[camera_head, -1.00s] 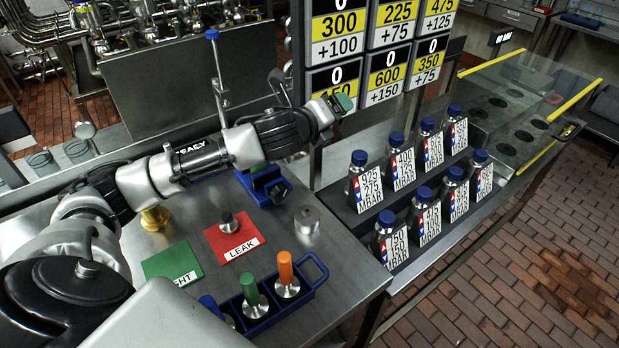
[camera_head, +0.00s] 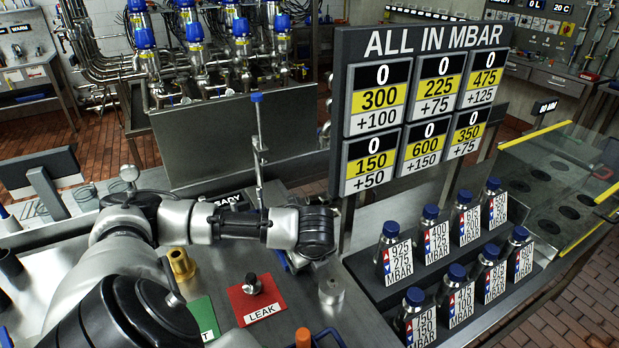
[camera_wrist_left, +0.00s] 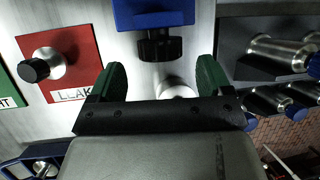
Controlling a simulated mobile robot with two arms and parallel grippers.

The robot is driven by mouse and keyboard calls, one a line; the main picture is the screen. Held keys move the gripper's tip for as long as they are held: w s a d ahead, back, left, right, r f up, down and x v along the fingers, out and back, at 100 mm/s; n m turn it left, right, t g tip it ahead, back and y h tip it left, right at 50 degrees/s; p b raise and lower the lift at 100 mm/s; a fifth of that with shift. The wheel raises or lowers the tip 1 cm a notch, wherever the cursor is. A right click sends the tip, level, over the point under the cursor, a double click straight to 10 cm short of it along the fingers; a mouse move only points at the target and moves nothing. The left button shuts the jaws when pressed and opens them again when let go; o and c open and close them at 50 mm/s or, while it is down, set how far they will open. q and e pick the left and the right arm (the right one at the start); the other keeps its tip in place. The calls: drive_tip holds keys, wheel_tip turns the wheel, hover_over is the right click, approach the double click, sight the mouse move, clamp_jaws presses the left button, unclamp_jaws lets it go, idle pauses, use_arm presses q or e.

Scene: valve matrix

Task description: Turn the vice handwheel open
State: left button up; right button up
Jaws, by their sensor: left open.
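The blue vice (camera_wrist_left: 152,14) is at the top of the left wrist view, cut off by the frame edge. Its black handwheel (camera_wrist_left: 157,46) points toward my left gripper (camera_wrist_left: 159,80). That gripper is open, its two green fingers spread to either side and below the handwheel in the picture, with nothing held. In the head view my left arm covers most of the vice, and only a blue sliver shows below the forearm. The left fingers are hidden there. My right gripper is in neither view.
A metal cylinder (camera_head: 331,290) stands beside the vice; it also shows between the fingers in the wrist view (camera_wrist_left: 174,88). A red LEAK card (camera_head: 258,300) with a black-knobbed part lies left. Labelled bottles (camera_head: 398,262) stand right, below the sign board (camera_head: 425,42).

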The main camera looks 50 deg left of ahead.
use_arm(q)
drive_tip(key=shift+x, duration=1.75)
drive_tip(key=c, duration=0.9)
